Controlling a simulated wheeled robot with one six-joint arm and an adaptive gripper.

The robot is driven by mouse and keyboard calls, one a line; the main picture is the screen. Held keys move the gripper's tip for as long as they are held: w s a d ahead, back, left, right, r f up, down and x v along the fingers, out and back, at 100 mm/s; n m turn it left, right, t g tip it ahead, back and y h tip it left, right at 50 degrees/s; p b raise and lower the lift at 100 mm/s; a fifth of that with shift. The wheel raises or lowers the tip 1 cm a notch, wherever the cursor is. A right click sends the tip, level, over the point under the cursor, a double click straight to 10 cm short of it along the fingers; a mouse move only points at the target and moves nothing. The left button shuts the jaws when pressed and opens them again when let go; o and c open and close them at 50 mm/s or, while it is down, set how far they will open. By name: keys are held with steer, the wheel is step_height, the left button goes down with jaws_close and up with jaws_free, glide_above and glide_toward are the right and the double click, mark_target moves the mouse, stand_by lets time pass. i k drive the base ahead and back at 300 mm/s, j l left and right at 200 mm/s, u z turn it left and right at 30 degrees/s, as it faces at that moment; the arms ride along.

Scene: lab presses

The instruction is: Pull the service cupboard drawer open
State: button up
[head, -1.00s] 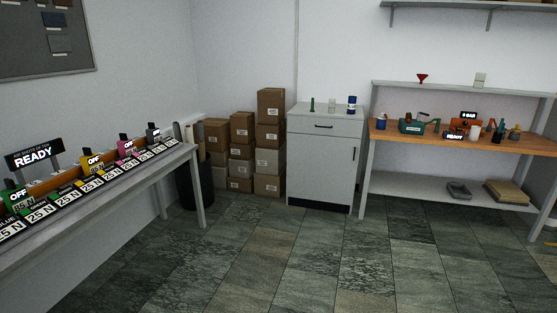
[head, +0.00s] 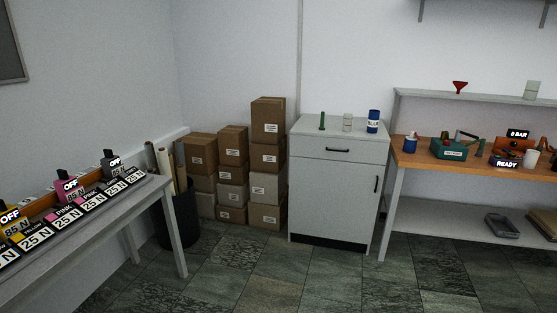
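The service cupboard (head: 330,198) is a light grey cabinet against the back wall, near the middle of the head view. Its drawer (head: 338,148) is at the top and looks closed, flush with the front. The drawer has a dark horizontal bar handle (head: 337,150). Below it is a door with a dark vertical handle (head: 376,184) at its right side; the door looks closed. A green slim bottle, a pale jar and a blue can (head: 373,121) stand on the cupboard top. My gripper is not in view.
Stacked cardboard boxes (head: 267,160) stand left of the cupboard. A dark bin (head: 180,218) with rolls stands by the left bench (head: 160,190). A wooden-topped workbench (head: 430,158) is on the right. The tiled floor (head: 290,282) before the cupboard is clear.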

mark_target(375, 152)
steer(key=i, duration=1.85)
steer(key=i+z, duration=0.15)
steer(key=i, duration=0.3)
steer(key=i+j+z, duration=0.15)
steer(key=i, duration=0.3)
steer(key=i+j+z, duration=0.15)
steer(key=i, duration=0.25)
steer(key=i+j+z, duration=0.15)
steer(key=i, duration=0.3)
